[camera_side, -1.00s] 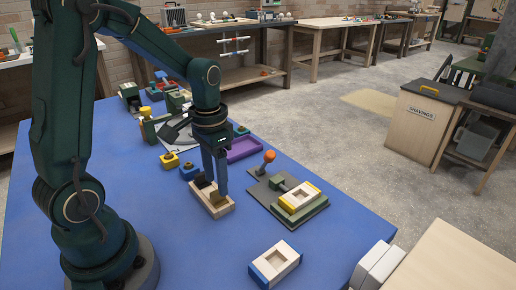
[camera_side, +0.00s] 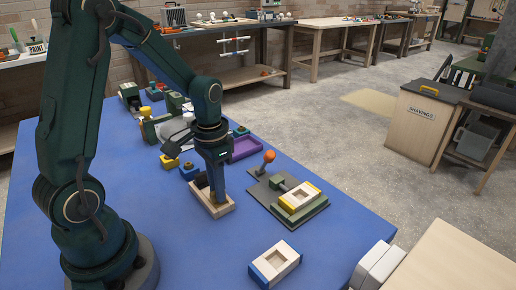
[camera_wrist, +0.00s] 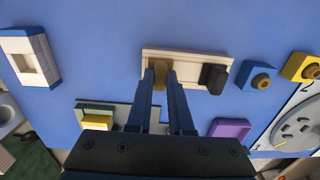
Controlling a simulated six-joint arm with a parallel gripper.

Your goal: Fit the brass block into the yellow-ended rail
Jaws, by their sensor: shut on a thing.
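My gripper (camera_side: 217,196) is down at the wooden tray (camera_side: 227,209) on the blue table. In the wrist view my fingers (camera_wrist: 161,74) are shut on the brass block (camera_wrist: 160,68) at one end of the tray (camera_wrist: 187,54). Whether the block touches the tray floor is hidden. A black block (camera_wrist: 213,78) lies at the tray's other end. The yellow-ended rail (camera_side: 300,197), light wood with a recess in its top, sits on the green fixture to the right of my gripper. In the wrist view, the rail (camera_wrist: 97,121) is partly hidden by my gripper body.
The fixture has an orange-knobbed lever (camera_side: 269,157) standing beside the rail. A blue-ended rail (camera_side: 274,263) lies at the front. A purple tray (camera_side: 244,148) and small yellow (camera_side: 169,161) and blue (camera_side: 188,171) blocks stand behind my gripper. Table between tray and fixture is clear.

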